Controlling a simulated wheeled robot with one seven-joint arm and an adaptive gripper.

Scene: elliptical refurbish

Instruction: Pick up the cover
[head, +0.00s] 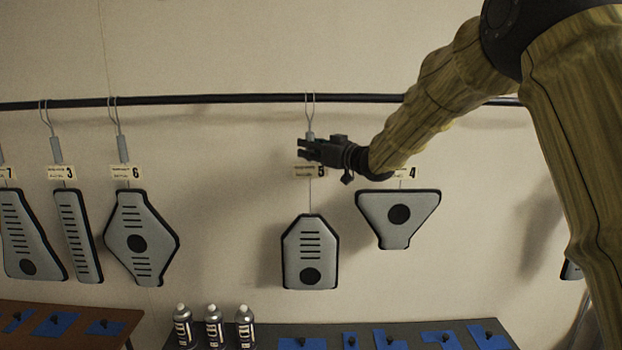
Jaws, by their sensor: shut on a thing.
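Several grey covers with black edges hang in a row from a dark rail. The cover tagged 5 (310,253) hangs below my gripper (303,149), with slots and a round black hole near its bottom. My gripper is shut on the grey hanger handle (310,136) of this cover, just below the rail. The hanger's wire loop still passes around the rail. The number 5 tag (310,171) is partly behind my gripper. The cover tagged 4 (398,217) hangs just to the right, its hanger hidden by my arm.
Covers 6 (140,237), 3 (78,235) and 7 (32,235) hang at the left. The rail (220,98) runs across the wall. Below are a brown table (60,313), a dark table (400,327) with blue patches, and three bottles (214,328).

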